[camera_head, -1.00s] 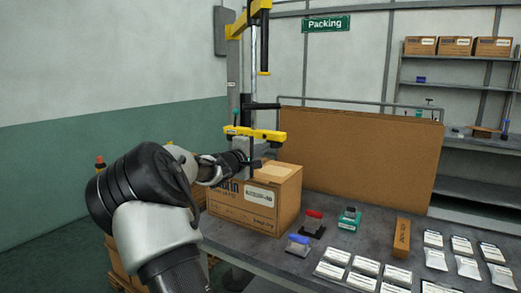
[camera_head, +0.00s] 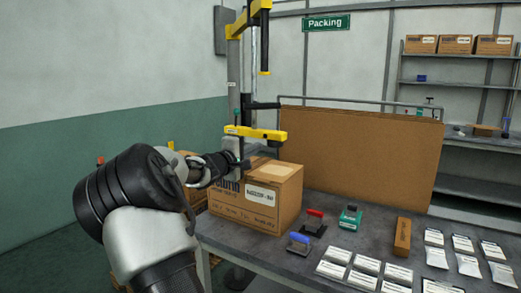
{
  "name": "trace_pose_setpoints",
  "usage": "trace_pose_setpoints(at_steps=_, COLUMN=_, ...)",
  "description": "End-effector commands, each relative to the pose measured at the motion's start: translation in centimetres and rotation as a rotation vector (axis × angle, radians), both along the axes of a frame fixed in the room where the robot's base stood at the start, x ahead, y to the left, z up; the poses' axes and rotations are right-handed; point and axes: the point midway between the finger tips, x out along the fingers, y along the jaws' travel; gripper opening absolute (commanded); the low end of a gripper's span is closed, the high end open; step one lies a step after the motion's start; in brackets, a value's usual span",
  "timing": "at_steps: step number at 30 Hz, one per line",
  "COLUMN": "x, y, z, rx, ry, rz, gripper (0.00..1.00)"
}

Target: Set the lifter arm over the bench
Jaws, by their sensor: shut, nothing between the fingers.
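The lifter stands behind the bench's left end as an upright post with a yellow upper arm (camera_head: 250,18) and a short vertical piece hanging from it. A lower yellow bar (camera_head: 256,133) is level above the cardboard box. My gripper (camera_head: 246,166) is shut and empty, just below the yellow bar and at the box's back left top edge. From this angle I cannot tell whether it touches the bar or the post. The bench (camera_head: 330,212) runs from the box to the right.
The cardboard box (camera_head: 270,200) sits on the bench's left end. Red and blue-handled tools, a green item (camera_head: 350,215), a small upright carton (camera_head: 402,236) and several white packets lie to its right. A brown board (camera_head: 360,150) stands behind. Shelves are at the far right.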

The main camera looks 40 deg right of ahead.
Motion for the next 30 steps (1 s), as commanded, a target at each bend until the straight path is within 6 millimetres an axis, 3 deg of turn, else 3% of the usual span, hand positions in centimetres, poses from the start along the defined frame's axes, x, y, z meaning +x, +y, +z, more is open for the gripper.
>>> trace_pose_setpoints(at_steps=1, x=-1.4, y=0.0, z=-0.3, rx=0.003, ry=-0.001, rz=-0.005, gripper=0.00)
trace_pose_setpoints(at_steps=6, x=-4.8, y=0.6, z=-0.3, rx=0.007, ry=-0.003, rz=-0.004, gripper=0.00)
trace_pose_setpoints(at_steps=12, x=-7.7, y=0.9, z=-0.3, rx=0.007, ry=-0.002, rz=-0.004, gripper=0.00)
trace_pose_setpoints(at_steps=30, x=-8.6, y=1.1, z=-0.3, rx=0.004, ry=-0.001, rz=-0.003, gripper=0.00)
